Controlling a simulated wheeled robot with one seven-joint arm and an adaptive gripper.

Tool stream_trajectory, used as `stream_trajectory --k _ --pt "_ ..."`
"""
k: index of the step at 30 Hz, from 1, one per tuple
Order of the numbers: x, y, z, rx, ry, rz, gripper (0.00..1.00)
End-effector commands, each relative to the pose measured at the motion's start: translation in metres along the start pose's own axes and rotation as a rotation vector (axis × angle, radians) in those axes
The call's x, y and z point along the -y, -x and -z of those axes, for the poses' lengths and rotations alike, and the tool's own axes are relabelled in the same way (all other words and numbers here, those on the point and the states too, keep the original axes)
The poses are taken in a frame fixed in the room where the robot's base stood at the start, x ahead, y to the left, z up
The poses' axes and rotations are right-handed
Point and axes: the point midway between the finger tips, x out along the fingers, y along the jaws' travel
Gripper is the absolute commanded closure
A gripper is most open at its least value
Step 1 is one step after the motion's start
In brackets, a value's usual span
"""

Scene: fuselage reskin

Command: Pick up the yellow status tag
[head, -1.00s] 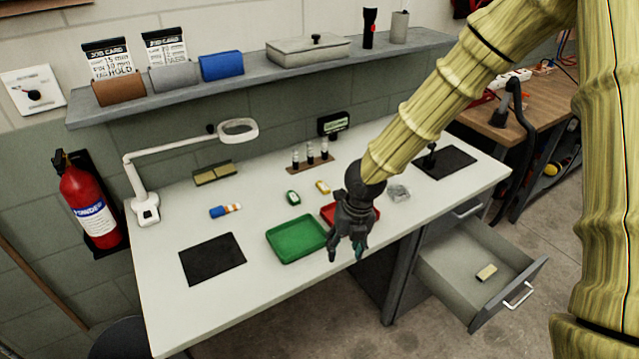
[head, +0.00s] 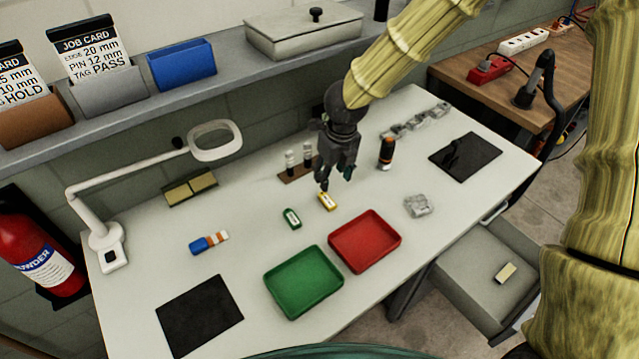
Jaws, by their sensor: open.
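The yellow status tag (head: 327,201) lies flat on the white workbench (head: 232,272), behind the trays. It is small, with a pale label on top. My gripper (head: 336,181) points down just above and slightly right of the tag, with its fingers apart and nothing seen between them. One fingertip appears close to the tag's upper edge; I cannot tell whether they touch. A green tag (head: 291,218) of similar shape lies to the left of the yellow one.
A green tray (head: 303,283) and a red tray (head: 365,241) stand in front. A dark cylinder (head: 386,153) stands right of my gripper. A pin rack (head: 299,168) is close behind left. A lamp (head: 88,225) stands at left. An open drawer (head: 480,275) is at lower right.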

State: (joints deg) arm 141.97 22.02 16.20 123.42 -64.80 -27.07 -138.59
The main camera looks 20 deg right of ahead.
Motion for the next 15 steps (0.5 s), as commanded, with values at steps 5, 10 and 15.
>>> stream_trajectory --k 5,10,15 --pt "-0.004 -0.003 0.007 0.007 0.004 0.003 0.5" --pt "-0.004 -0.026 0.006 0.005 0.005 0.002 0.5" --pt "-0.001 -0.054 -0.003 -0.004 0.003 0.0 0.5"
